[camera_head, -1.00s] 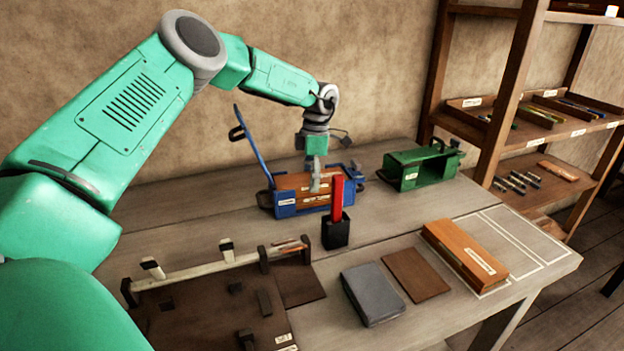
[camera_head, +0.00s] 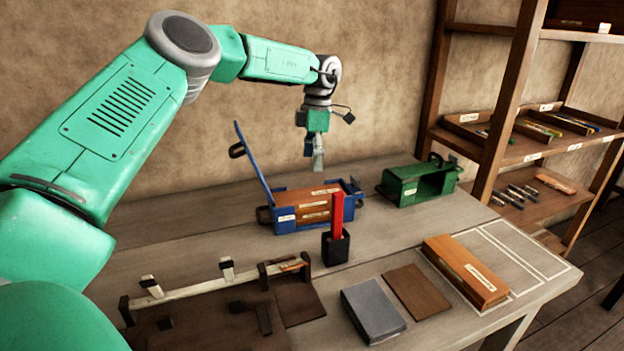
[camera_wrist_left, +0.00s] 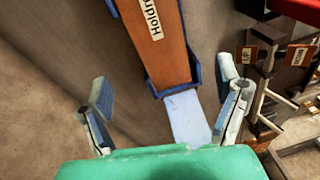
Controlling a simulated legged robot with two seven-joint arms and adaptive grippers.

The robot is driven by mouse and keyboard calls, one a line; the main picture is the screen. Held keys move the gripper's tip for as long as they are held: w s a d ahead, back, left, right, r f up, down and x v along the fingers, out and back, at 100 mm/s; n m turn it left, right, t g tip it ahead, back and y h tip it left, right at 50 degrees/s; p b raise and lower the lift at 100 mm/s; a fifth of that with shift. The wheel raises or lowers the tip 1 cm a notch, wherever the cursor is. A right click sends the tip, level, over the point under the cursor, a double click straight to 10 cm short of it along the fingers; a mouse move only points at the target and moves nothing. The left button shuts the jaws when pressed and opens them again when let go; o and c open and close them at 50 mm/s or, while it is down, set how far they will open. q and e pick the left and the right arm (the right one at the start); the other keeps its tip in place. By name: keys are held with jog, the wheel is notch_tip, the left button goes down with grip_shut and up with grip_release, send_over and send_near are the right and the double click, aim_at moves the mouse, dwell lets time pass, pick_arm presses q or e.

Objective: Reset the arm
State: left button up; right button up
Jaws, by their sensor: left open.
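My left arm comes in from the left in the head view. My left gripper (camera_head: 314,163) hangs pointing down above the far side of the blue press (camera_head: 283,221), clear of it. In the left wrist view its two fingers (camera_wrist_left: 165,105) stand wide apart with nothing held between them. The blue press holds a wooden block with labels (camera_head: 308,204); its long blue lever (camera_head: 252,157) leans up to the left. In the left wrist view the labelled wooden block (camera_wrist_left: 155,40) and a pale blue plate (camera_wrist_left: 187,120) lie beyond the fingers. My right gripper is not in view.
A black holder (camera_head: 335,248) with a red bar stands in front of the press. A green fixture (camera_head: 420,186) is at the back right. A grey block (camera_head: 373,311), brown plate (camera_head: 417,291) and wooden box (camera_head: 464,271) lie at the front right. Shelves (camera_head: 520,150) stand right.

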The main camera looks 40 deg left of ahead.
pick_arm(q)
jog(key=r, duration=0.2)
jog(key=shift+w+d+r, duration=0.2)
jog(key=shift+d+r, duration=0.05)
jog(key=shift+r, duration=0.05)
jog(key=shift+a, duration=0.15)
